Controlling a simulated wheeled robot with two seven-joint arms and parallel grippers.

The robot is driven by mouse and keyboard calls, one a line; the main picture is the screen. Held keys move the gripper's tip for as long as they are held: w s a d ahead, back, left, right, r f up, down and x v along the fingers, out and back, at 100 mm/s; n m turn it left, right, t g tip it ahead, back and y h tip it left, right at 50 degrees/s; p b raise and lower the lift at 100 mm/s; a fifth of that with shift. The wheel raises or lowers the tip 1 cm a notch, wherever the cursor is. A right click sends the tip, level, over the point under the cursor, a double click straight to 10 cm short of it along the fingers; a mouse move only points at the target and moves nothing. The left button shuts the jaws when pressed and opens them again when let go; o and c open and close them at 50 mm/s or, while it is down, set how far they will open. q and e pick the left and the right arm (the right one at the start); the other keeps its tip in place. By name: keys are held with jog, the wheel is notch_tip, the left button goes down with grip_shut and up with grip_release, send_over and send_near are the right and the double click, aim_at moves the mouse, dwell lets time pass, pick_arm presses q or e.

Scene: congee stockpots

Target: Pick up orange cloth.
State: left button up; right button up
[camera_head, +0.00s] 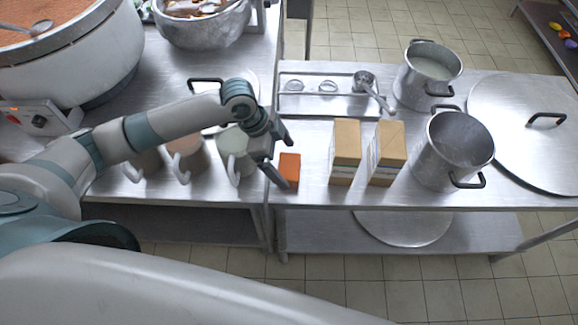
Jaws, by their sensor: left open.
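The orange cloth (290,166) is a small folded block on the left front part of the right steel table. My left gripper (285,165) reaches in from the left, just above and beside the cloth. Its jaws are open, with one finger near the cloth's left edge and the other behind it. I cannot tell whether a finger touches the cloth. My right gripper does not show.
Two cardboard cartons (346,143) stand right of the cloth. Mugs (190,160) stand left of it. Steel pots (452,150), a large round lid (530,130) and a rack with a ladle (325,88) share the right table (310,199).

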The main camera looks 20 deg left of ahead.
aim_at(289, 165)
pick_arm(q)
jog(key=shift+p+x, duration=0.4)
jog(key=shift+x, duration=1.25)
jog(key=c, duration=1.2)
